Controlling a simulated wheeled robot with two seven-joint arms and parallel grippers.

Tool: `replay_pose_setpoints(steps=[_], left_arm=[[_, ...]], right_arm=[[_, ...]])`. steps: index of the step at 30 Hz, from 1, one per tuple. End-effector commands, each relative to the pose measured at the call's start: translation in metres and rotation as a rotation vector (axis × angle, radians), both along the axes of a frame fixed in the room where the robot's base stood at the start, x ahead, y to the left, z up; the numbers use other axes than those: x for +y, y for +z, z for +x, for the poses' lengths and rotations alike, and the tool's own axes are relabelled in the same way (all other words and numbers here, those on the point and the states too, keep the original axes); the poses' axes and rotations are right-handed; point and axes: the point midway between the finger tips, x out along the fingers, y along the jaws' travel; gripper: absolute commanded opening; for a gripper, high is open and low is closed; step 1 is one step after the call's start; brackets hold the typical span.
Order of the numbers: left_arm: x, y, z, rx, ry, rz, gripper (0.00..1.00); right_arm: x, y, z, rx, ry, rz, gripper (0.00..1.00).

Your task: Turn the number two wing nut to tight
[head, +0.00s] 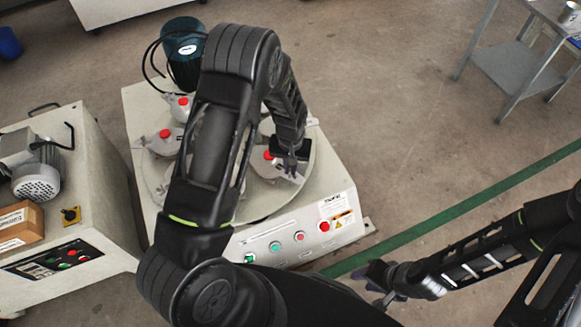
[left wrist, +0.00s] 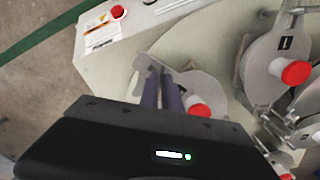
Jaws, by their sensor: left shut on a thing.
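My left gripper (head: 290,170) reaches down over the front right of the round turntable. In the left wrist view its two purple-grey fingers (left wrist: 165,80) are close together at the outer edge of a grey round fixture (left wrist: 208,90) with a red knob (left wrist: 198,108). They are shut on a small grey piece at that edge, which looks like the wing nut (left wrist: 142,62); the fingers partly hide it. I cannot read this fixture's number. The neighbouring fixture (left wrist: 262,58) has a dark label that looks like a 1. My right gripper (head: 383,290) hangs clear at the lower right, its jaws unclear.
The machine's front panel (head: 290,240) carries several buttons. A dark green motor (head: 184,55) stands at the back. Other fixtures with red knobs (head: 165,134) sit around the turntable, partly behind my left arm. A cabinet (head: 85,190) stands left. A metal table (head: 520,65) is far right.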

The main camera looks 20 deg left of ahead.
Motion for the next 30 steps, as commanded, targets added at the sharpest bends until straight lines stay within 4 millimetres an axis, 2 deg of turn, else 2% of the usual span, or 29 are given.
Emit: replay_pose_setpoints(steps=[9, 15, 30], left_arm=[[0.0, -0.0007, -0.0002, 0.001, -0.277, -0.001, 0.0], [0.0002, -0.0004, -0.0003, 0.001, -0.398, -0.001, 0.0], [0.0, -0.0001, -0.0004, 0.001, -0.48, 0.0, 0.0]], right_arm=[[0.0, -0.0056, -0.0001, 0.0, 0.0, 0.0, 0.36], [0.0, -0.0074, 0.0, 0.0, -0.001, 0.0, 0.36], [0.0, -0.0083, 0.0, 0.0, -0.001, 0.0, 0.36]])
